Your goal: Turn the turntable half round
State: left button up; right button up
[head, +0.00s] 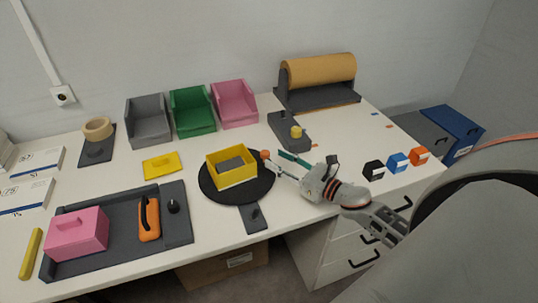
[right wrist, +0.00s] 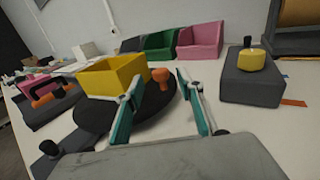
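The turntable (head: 263,186) is a flat black disc on the white desk. A yellow open box (head: 234,178) sits on it with something grey inside. An orange knob (head: 265,155) stands at the disc's right rim. In the right wrist view the turntable (right wrist: 88,116), the yellow box (right wrist: 104,80) and the knob (right wrist: 160,76) show ahead. My right gripper (head: 285,163) is right of the disc, its teal fingers spread and pointing toward the knob. In the right wrist view, the knob appears between the open fingertips (right wrist: 158,82), apparently not gripped. My left gripper is out of view.
A dark plate with a black peg (head: 253,217) lies at the disc's front. A dark block with a yellow knob (head: 296,132) stands behind my right gripper. Grey, green (head: 194,112) and pink bins line the back. A dark tray (head: 128,242) is at left.

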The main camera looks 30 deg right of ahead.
jog(key=shift+v, duration=3.1)
